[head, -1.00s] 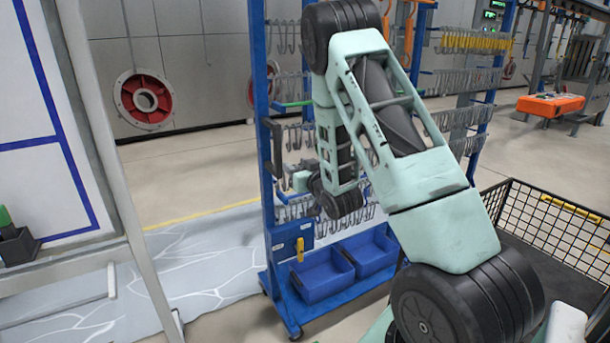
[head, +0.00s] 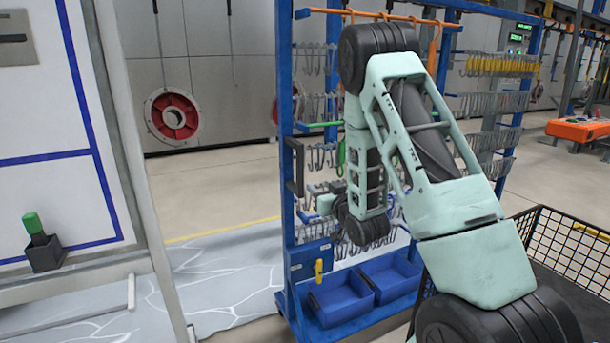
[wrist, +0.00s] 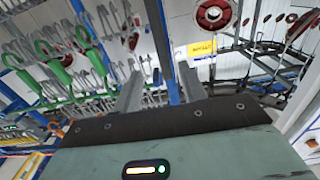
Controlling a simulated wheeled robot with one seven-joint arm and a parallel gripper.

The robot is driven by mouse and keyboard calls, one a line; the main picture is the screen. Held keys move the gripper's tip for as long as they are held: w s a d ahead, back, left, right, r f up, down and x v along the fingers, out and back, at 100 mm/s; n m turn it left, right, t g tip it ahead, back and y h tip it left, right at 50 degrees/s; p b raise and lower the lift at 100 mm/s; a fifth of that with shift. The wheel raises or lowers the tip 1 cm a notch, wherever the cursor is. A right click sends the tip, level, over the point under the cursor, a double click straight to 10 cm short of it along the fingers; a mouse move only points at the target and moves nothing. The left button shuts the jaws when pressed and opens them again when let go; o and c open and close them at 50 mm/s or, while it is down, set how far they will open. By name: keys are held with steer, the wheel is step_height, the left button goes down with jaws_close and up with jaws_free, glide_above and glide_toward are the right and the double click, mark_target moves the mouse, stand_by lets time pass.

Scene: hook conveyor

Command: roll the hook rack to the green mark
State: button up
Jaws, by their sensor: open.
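The hook rack (head: 288,215) is a blue upright frame on casters, hung with rows of metal hooks, with two blue bins (head: 340,300) at its foot. A black handle (head: 293,165) sits on its left post. My gripper (head: 328,203) is in front of the rack, just right of and below the handle, and partly hidden by my arm. In the wrist view my gripper (wrist: 160,88) is open, and a blue post (wrist: 165,50) shows between and beyond the fingers. I cannot tell whether they touch it. I see no green mark on the floor.
A white board with blue lines (head: 60,130) and its grey frame stand at the left. A green-handled item (head: 35,226) sits in a black holder there. A black wire basket (head: 575,250) is at the right. Grey patterned floor (head: 215,285) lies open left of the rack.

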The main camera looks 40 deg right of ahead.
mark_target(298, 169)
steer(key=p+x, duration=0.2)
steer(key=x, duration=1.4)
steer(key=shift+w+d, duration=0.1)
steer(key=shift+w, duration=0.2)
